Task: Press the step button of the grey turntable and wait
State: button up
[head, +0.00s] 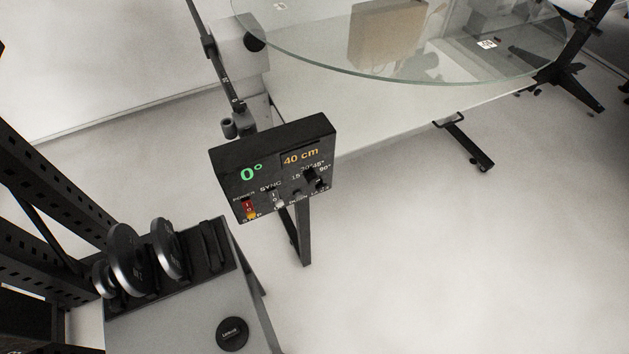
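The turntable's control box (272,168) is black and stands on a post near the middle of the head view. It shows a green "0°" and an orange "40 cm". A small yellow-orange button (251,212) sits at its lower left, just above a label that seems to read STEP. A red power switch (247,203) is just above the button. A sync switch and knobs are to the right. The turntable's large round glass plate (480,72) is at the top, cut off by the frame edge. My gripper is not in view.
A grey cabinet (180,325) at the lower left carries a black rack with round discs (125,258) and a black round cap (232,334). Dark perforated uprights (45,180) stand at the far left. The pale floor (450,260) at the right is clear.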

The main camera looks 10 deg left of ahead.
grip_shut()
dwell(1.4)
